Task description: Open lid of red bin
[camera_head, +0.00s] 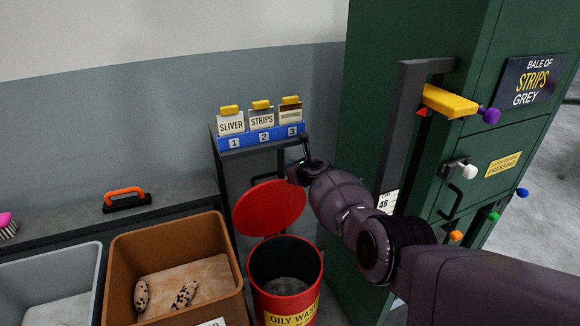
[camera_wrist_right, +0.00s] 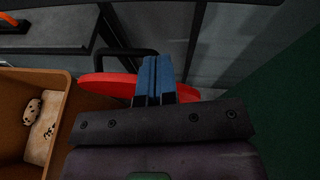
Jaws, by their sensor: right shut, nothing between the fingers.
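The red bin (camera_head: 262,300) stands on the floor, with a yellow "OILY WASTE" label on its front. Its round red lid (camera_head: 268,208) is raised and leans up behind the open mouth, so the dark inside shows. In the right wrist view the lid (camera_wrist_right: 108,86) appears as a thin red ellipse beyond the fingers. My right gripper (camera_head: 305,148) is at the lid's upper right edge, shut and empty. Its blue fingertips (camera_wrist_right: 153,75) are together in front of the lid; I cannot tell if they touch it. My left gripper is not in view.
A brown crate (camera_head: 118,270) with speckled items is left of the bin, and a grey crate (camera_head: 88,285) beyond it. A green cabinet (camera_head: 370,100) with a yellow handle (camera_head: 450,101) stands close on the right. A blue card holder (camera_head: 262,138) is behind the lid.

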